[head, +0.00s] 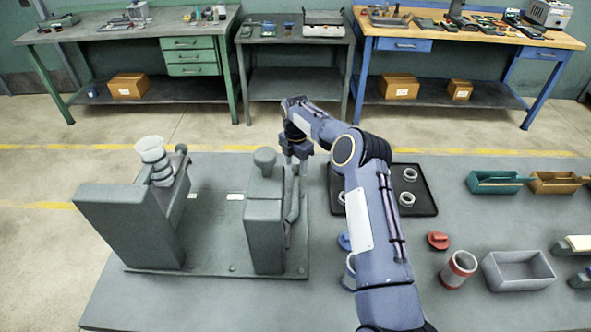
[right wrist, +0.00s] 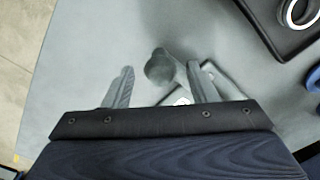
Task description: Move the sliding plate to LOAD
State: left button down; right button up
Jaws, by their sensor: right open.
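The grey grinder stands on a flat base (head: 215,258). Its tall left block (head: 130,225) has a pale stacked cup (head: 151,150) beside its top. The right block (head: 264,230) carries a round knob (head: 265,157). Two small white labels lie on the base between the blocks; their words are too small to read. I cannot tell which part is the sliding plate. My right gripper (head: 297,152) is just right of the knob, over the block's far end. In the right wrist view, the open, empty fingers (right wrist: 161,86) point toward a round grey knob (right wrist: 159,67). My left gripper is not in view.
A black tray (head: 425,209) with several rings lies right of the grinder, partly behind my right arm.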

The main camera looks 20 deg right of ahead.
jog(key=shift+f, duration=0.45)
